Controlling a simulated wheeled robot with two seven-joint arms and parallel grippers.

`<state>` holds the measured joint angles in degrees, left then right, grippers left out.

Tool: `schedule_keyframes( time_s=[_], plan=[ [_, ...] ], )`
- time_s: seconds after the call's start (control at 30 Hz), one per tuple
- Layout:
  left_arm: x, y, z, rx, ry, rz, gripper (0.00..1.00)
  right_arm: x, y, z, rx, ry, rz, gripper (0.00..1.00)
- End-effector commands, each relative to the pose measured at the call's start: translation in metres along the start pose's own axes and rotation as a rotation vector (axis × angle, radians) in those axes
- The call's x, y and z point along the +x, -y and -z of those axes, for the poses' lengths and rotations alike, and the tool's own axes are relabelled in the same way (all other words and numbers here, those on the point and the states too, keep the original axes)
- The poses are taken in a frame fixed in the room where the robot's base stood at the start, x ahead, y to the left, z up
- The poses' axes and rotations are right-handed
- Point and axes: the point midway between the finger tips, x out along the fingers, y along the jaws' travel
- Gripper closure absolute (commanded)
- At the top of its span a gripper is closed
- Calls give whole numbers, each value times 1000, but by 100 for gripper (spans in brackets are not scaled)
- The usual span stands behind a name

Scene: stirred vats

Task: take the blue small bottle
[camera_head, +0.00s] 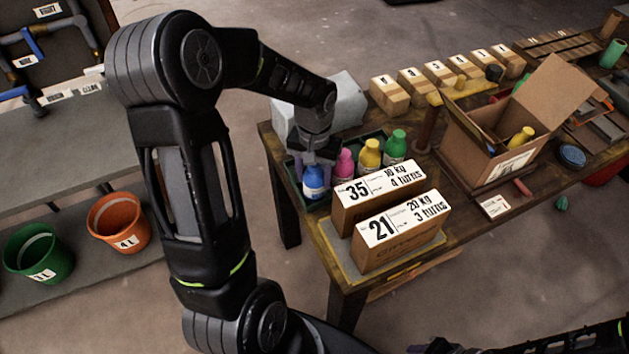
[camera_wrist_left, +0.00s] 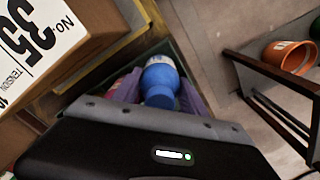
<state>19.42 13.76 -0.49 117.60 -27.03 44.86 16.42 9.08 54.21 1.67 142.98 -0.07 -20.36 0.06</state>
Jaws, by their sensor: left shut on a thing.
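The blue small bottle (camera_head: 314,182) stands at the left end of a row of small bottles in a dark green tray (camera_head: 297,190). My left gripper (camera_head: 314,164) is over it from above and shut on it. In the left wrist view the blue bottle (camera_wrist_left: 160,84) sits between the two purple fingers, and its lower part is hidden. A pink bottle (camera_head: 344,164), a yellow bottle (camera_head: 369,155) and a green bottle (camera_head: 395,146) stand to its right. I cannot tell whether the blue bottle touches the tray floor. My right gripper is not in view.
Boxes marked 35 (camera_head: 352,212) and 21 (camera_head: 395,248) stand in front of the bottles. A grey block (camera_head: 345,103) is behind the gripper. An open cardboard box (camera_head: 470,146) stands to the right. Orange (camera_head: 118,222) and green (camera_head: 38,251) buckets are at left.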

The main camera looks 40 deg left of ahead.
Motion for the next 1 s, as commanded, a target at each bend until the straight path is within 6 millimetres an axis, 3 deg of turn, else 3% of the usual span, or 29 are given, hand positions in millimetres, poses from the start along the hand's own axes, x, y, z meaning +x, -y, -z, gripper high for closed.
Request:
schedule_keyframes(
  time_s=[0.37,0.53,0.8,1.0],
  plan=[
    [-6,0,1,0,-2,0,100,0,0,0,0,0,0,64],
    [-28,0,1,-1,-5,-1,100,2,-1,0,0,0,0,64],
    [-80,0,1,0,-6,0,100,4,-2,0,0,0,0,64],
    [-100,0,0,-1,-2,-1,100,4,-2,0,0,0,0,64]
  ],
)
